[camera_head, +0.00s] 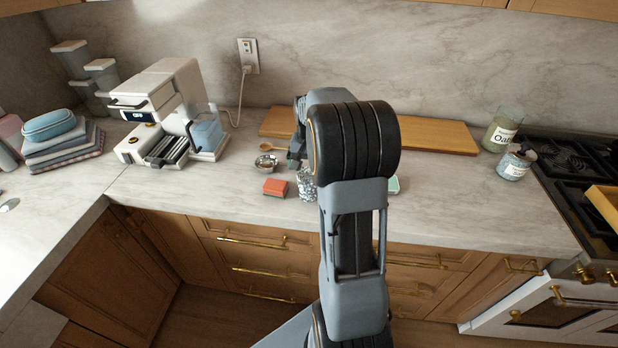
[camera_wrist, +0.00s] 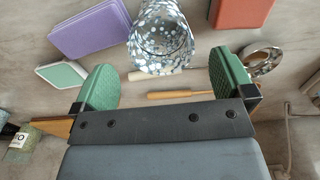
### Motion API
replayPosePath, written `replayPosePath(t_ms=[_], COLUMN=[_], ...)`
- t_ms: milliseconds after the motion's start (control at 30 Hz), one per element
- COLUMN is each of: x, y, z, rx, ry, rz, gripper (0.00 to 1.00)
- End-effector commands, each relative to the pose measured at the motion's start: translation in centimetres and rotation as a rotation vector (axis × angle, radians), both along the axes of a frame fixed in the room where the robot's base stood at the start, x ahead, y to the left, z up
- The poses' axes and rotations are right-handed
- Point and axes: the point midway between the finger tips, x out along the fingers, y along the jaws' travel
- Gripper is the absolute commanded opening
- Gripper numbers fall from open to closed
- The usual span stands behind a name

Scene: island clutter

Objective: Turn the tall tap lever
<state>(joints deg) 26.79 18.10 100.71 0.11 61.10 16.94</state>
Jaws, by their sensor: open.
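No tap or tap lever shows in either view. My gripper (camera_wrist: 163,82) is open in the wrist view, its two green-padded fingers wide apart with nothing held between them. A speckled silver cup (camera_wrist: 160,42) stands just beyond the fingertips, near the middle of the gap, apart from both pads. The cup also shows in the head view (camera_head: 305,188), partly behind my arm. In the head view my arm hides most of my gripper.
Around the cup lie a red sponge (camera_head: 275,187), a purple block (camera_wrist: 90,27), a green-and-white block (camera_wrist: 61,75), a small metal bowl (camera_head: 266,162) and a wooden spoon (camera_head: 272,148). A wooden board (camera_head: 435,134) lies behind. The coffee machine (camera_head: 172,100) stands left; jars (camera_head: 503,128) stand right.

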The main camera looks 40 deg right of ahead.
Motion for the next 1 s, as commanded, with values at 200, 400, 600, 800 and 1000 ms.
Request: replayPosePath(t_ms=[200, 400, 600, 800, 1000], x=[0.0, -0.3, -3.3, -8.8, -13.3], y=[0.0, 0.9, 7.5, 14.6, 18.4], z=[3.3, 5.2, 8.1, 8.9, 7.9], rx=[-0.001, -0.005, -0.049, -0.101, -0.135], ry=[-0.002, -0.011, -0.103, -0.226, -0.320], rz=[0.000, 0.024, 0.220, 0.478, 0.663], gripper=[1.00, 1.00, 1.00, 1.00, 1.00])
